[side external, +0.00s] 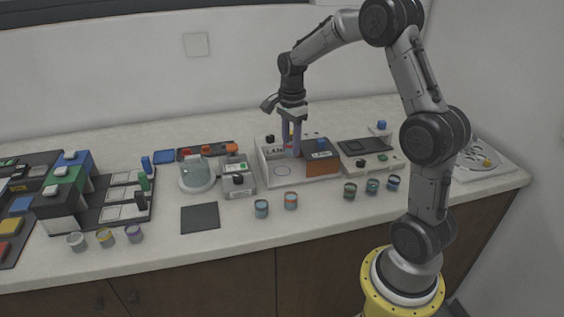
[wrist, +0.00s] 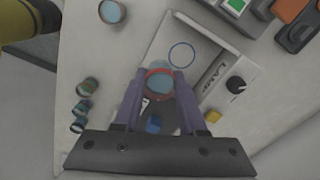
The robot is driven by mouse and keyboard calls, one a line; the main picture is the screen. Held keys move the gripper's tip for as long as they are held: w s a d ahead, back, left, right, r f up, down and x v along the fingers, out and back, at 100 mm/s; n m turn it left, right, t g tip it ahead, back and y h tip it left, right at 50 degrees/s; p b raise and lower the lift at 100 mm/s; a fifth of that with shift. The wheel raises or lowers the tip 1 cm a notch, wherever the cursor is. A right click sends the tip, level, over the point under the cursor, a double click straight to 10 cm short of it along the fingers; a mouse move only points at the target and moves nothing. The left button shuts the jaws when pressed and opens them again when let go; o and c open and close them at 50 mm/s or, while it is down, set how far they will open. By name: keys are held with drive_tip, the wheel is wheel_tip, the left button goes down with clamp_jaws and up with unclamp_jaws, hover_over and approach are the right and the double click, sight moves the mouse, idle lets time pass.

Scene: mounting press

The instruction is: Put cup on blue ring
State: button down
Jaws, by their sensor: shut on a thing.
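A cup with a red-orange band and a pale blue inside (wrist: 158,78) sits between the purple fingers of my gripper (wrist: 157,88). My gripper is shut on it. In the side view my gripper (side external: 291,152) points down over the white lamp tray (side external: 305,182), and its fingers hide most of the cup. The blue ring (wrist: 170,50) is a thin outline on the tray floor. In the wrist view it lies just above and right of the cup. In the side view it is a faint oval (side external: 282,177), to the lower left of the fingers.
A brown box (side external: 320,163) stands at the tray's right end, close to the fingers. A black knob (wrist: 236,85) sits on the tray edge beside the LAMP label. Several cups stand on the counter in front, one orange-banded (side external: 291,201). A grey device (side external: 238,180) is left of the tray.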

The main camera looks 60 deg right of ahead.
hover_over(282, 171)
wheel_tip(282, 171, down, 6)
drive_tip(key=shift+r, duration=0.2)
drive_tip(key=shift+f, duration=1.55)
drive_tip(key=shift+c, duration=2.4)
unclamp_jaws()
drive_tip(key=shift+f, duration=0.1)
